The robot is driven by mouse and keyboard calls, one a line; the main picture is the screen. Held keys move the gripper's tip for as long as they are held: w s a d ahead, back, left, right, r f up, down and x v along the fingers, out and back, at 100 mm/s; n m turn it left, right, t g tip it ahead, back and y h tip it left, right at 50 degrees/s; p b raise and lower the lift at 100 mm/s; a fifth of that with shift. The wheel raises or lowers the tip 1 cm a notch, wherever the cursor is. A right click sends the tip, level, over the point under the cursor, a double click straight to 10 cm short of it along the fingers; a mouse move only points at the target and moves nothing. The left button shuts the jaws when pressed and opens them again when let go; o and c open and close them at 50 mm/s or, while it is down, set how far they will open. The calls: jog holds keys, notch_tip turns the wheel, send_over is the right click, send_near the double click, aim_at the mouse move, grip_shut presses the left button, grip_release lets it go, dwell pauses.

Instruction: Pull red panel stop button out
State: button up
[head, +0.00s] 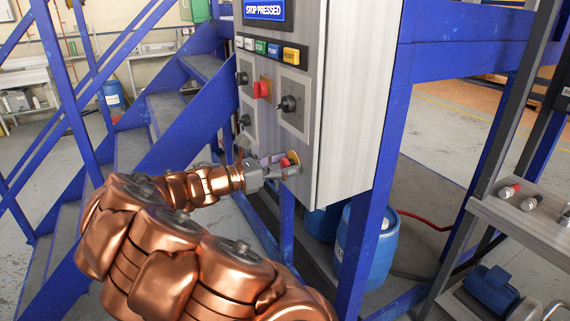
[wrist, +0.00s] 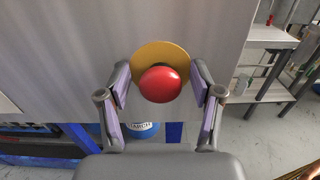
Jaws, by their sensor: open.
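The red stop button (head: 285,163) sits on a yellow round plate low on the front of the grey control panel (head: 345,100). In the wrist view the red button (wrist: 160,84) shows as a round cap before its yellow plate (wrist: 160,52). My gripper (head: 284,164) is at the button, with its fingers open on both sides of the cap. In the wrist view gaps show between my gripper (wrist: 160,88) and the button on the left and right. The panel's display (head: 264,10) reads "STOP PRESSED".
Higher on the panel are a red switch (head: 262,89), black knobs (head: 289,103) and a row of coloured buttons (head: 273,49). Blue stairs (head: 150,120) stand left, a blue frame post (head: 370,180) right. Blue barrels (head: 370,245) stand below the panel. A grey shelf (head: 530,215) is at right.

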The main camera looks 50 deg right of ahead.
jog(key=shift+c, duration=0.2)
grip_shut()
